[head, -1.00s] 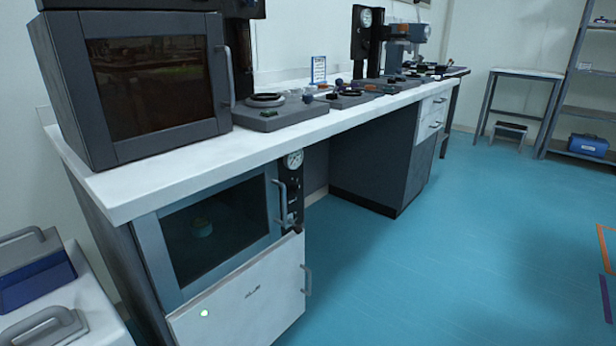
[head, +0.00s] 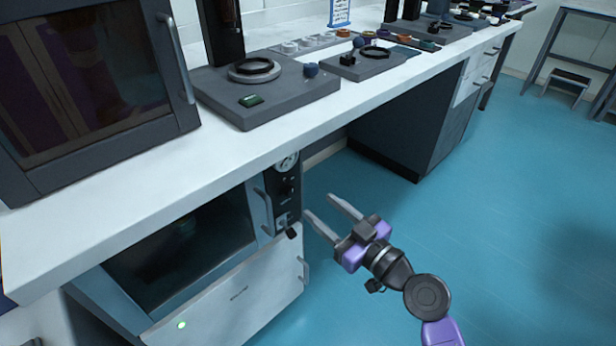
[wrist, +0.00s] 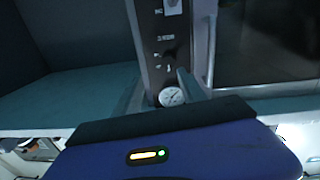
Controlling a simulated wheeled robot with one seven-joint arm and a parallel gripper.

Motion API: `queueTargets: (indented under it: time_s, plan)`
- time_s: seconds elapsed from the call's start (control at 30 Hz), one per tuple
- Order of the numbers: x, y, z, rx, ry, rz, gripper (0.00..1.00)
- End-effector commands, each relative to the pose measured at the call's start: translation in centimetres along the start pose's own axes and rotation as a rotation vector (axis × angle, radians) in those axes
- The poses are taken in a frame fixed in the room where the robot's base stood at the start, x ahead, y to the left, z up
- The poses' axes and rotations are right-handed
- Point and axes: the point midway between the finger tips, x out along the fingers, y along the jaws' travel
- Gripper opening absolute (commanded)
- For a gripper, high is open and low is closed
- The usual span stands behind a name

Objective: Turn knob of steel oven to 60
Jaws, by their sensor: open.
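The steel oven (head: 262,205) is under the white bench, with a dark glass door and an upright handle. Its black control panel (head: 284,195) is right of the door, with a round white gauge (head: 287,161) at the top. A small dark knob (head: 292,233) is low on the panel; its setting is too small to read. My gripper (head: 320,205) is open and empty, to the right of the panel, its two grey fingers pointing towards it. In the wrist view the panel (wrist: 165,40) and gauge (wrist: 171,97) appear upside down, with the door handle (wrist: 211,50) to their right.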

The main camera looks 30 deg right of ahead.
Motion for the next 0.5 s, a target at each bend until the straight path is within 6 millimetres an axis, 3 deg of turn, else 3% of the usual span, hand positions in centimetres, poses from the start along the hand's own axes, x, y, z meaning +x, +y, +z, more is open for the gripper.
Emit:
queueTargets:
  time_s: [0.27,0.5]
  plan:
    - [0.2,-1.4,0.3,-0.103,-0.004,-0.058,0.49]
    - [3.3,-1.6,0.3,-0.108,-0.003,-0.057,0.49]
